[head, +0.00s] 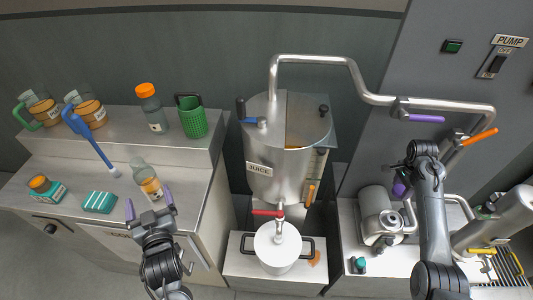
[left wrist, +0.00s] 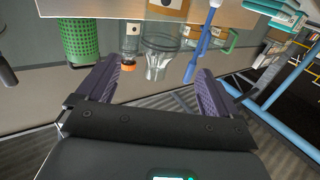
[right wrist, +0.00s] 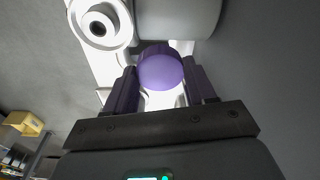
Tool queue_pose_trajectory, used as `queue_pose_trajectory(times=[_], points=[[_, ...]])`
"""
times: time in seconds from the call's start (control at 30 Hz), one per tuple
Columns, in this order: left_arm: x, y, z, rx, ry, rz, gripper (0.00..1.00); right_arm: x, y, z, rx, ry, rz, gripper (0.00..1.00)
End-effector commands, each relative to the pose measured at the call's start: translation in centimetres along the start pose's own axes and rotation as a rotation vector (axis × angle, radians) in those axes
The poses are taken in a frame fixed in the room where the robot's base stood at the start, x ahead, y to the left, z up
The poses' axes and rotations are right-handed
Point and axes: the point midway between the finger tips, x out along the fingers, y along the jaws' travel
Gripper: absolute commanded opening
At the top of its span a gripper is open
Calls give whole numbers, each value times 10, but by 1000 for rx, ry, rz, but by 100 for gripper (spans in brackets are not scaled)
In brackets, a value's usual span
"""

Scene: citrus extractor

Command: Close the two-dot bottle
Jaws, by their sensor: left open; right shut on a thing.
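An open clear bottle (head: 149,184) with orange contents stands on the left counter. Its dots are too small to read. My left gripper (head: 150,211) is open just in front of it; in the left wrist view the clear bottle (left wrist: 160,58) shows beyond and between the spread fingers (left wrist: 153,80). My right gripper (right wrist: 160,85) is shut on a round purple piece (right wrist: 160,68), which looks like a cap or knob; I cannot tell which. In the head view this purple piece (head: 399,188) is beside the machine at right. An orange cap (head: 39,183) sits on a teal box.
An orange-capped bottle (head: 151,108) and a green mesh cup (head: 192,118) stand on the raised shelf. A blue brush (head: 92,142) leans over the counter. A teal block (head: 99,202) lies left of the bottle. The juice tank (head: 285,170) and pipes separate my arms.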

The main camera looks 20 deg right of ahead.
Motion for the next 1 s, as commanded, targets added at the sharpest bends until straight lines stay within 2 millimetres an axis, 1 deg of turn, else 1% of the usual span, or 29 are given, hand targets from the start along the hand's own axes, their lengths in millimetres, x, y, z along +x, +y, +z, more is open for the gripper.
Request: queue_pose_trajectory(times=[0.33,0.43,0.57,0.8,0.9,1.0], points=[[1,0,-1,0,5,-2,94,0,0,-2,5,0,0,27],[4,0,0,1,5,-2,94,2,0,-2,5,0,0,27],[18,-1,0,2,7,-3,94,8,0,-1,5,0,0,27],[54,-1,1,1,6,-3,94,19,0,1,4,0,0,27],[63,0,0,1,5,-2,94,21,0,1,4,0,0,27],[68,-1,0,1,4,-2,94,22,0,1,4,0,0,27]])
